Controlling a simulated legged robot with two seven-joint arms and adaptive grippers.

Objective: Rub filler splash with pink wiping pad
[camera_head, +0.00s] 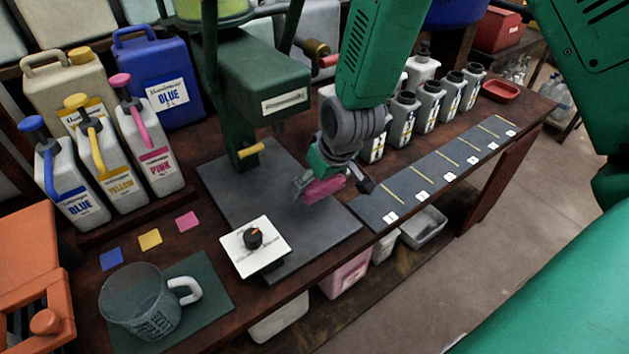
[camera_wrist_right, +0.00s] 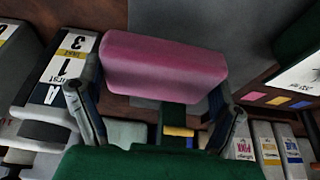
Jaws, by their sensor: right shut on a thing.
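A pink wiping pad (camera_head: 322,189) is held in my right gripper (camera_head: 335,182), above the right part of the dark grey base plate (camera_head: 228,190) of the green filler. In the right wrist view the pad (camera_wrist_right: 163,66) spans between the two fingers of my right gripper (camera_wrist_right: 158,95). The gripper is shut on it. I cannot tell whether the pad touches the plate. I cannot make out a splash on the plate; the gripper and pad cover part of it. My left gripper is not in view.
The filler head (camera_head: 262,85) stands left of my right arm. A clear jug (camera_head: 145,305), blue (camera_head: 65,180), yellow and pink bottles stand left. Several grey canisters (camera_head: 402,118) line the right back.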

